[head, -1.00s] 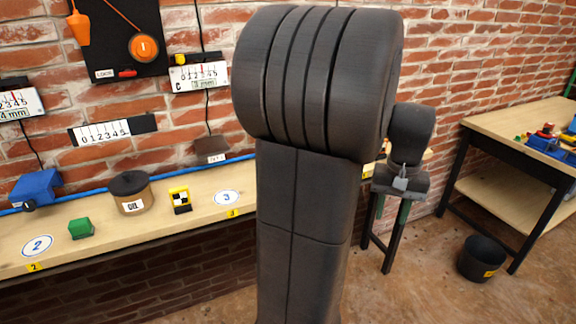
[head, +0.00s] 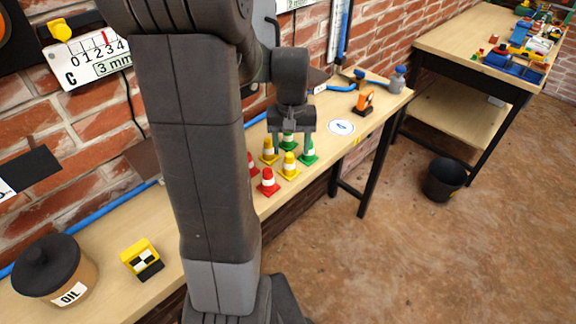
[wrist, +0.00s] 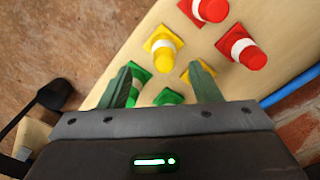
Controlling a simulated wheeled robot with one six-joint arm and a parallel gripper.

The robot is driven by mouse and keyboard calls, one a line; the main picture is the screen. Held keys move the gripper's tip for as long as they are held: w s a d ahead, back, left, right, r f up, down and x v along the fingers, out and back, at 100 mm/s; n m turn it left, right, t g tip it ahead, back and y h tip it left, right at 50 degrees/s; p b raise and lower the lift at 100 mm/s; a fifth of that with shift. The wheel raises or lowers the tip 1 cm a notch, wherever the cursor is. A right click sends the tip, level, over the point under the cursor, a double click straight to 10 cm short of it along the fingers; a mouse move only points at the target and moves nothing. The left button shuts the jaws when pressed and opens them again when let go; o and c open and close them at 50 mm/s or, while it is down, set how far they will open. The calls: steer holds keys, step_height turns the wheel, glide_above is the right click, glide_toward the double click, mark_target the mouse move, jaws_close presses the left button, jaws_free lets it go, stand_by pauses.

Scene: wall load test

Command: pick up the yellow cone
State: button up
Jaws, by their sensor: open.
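Two yellow cones with white bands stand on the wooden bench. In the head view one yellow cone (head: 289,167) is nearer the bench's front edge and the other yellow cone (head: 269,151) is further back. In the wrist view one yellow cone (wrist: 163,52) shows clear ahead of the fingers, and the other (wrist: 203,70) is partly hidden by the right finger. My gripper (head: 293,148) is open above the cone group, with its fingers pointing down. In the wrist view nothing is held between the gripper's fingertips (wrist: 163,86).
Red cones (head: 268,183) and green cones (head: 309,153) stand close around the yellow ones. A round white label (head: 341,127) and an orange object (head: 364,101) lie right of them. An oil pot (head: 72,284) and a yellow checkered block (head: 142,258) stand left. A black bucket (head: 444,179) is on the floor.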

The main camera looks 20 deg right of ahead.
mark_target(289, 155)
steer(key=shift+w+a+f, duration=0.1)
steer(key=shift+f, duration=0.15)
steer(key=f, duration=0.5)
steer(key=shift+s+a, duration=0.2)
steer(key=shift+r, duration=0.1)
steer(key=c, duration=1.1)
